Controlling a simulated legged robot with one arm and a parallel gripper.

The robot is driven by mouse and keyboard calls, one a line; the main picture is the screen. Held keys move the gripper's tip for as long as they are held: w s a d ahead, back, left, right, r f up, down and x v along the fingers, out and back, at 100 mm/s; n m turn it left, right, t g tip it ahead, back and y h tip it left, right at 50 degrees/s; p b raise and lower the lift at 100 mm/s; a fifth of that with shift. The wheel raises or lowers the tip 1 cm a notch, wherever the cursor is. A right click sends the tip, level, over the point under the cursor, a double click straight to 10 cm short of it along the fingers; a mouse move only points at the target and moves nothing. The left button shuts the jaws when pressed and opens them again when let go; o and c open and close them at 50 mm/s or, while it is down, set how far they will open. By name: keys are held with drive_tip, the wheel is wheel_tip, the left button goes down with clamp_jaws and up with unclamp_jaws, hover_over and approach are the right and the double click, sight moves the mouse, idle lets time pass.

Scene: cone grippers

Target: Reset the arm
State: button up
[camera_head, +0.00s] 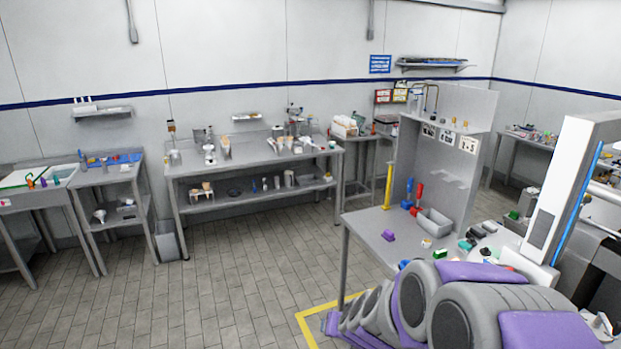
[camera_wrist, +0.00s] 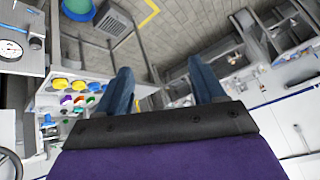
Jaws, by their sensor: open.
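My gripper (camera_wrist: 161,68) shows in the wrist view as two blue fingers set wide apart, with nothing between them. It is open and empty. Behind the fingers are a black bar and a purple body part of my own. In the head view my arm (camera_head: 485,310), grey and purple, is bunched at the lower right, in front of the near workbench (camera_head: 365,228). The gripper's fingers cannot be made out in the head view.
The near bench holds a yellow post (camera_head: 388,187), a grey bin (camera_head: 434,222) and a purple block (camera_head: 388,235). A long steel table (camera_head: 250,165) stands along the back wall. The tiled floor (camera_head: 220,280) at left is clear. The wrist view shows several coloured parts at left.

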drive_tip(key=s+a+r+n+g+y+b, duration=0.1)
drive_tip(key=s+r+n+g+b, duration=0.2)
drive_tip(key=s, duration=1.1)
drive_tip(key=s+d+g+h+b, duration=0.1)
drive_tip(key=s+d+g, duration=0.2)
drive_tip(key=s, duration=0.8)
drive_tip(key=s+d+f+m+g+h+b, duration=0.1)
drive_tip(key=s+d, duration=0.4)
drive_tip(key=s, duration=0.6)
drive_tip(key=shift+s+f+m+g+h+b, duration=0.2)
drive_tip(key=shift+s+m+g+h+b, duration=0.15)
drive_tip(key=shift+g+b, duration=0.55)
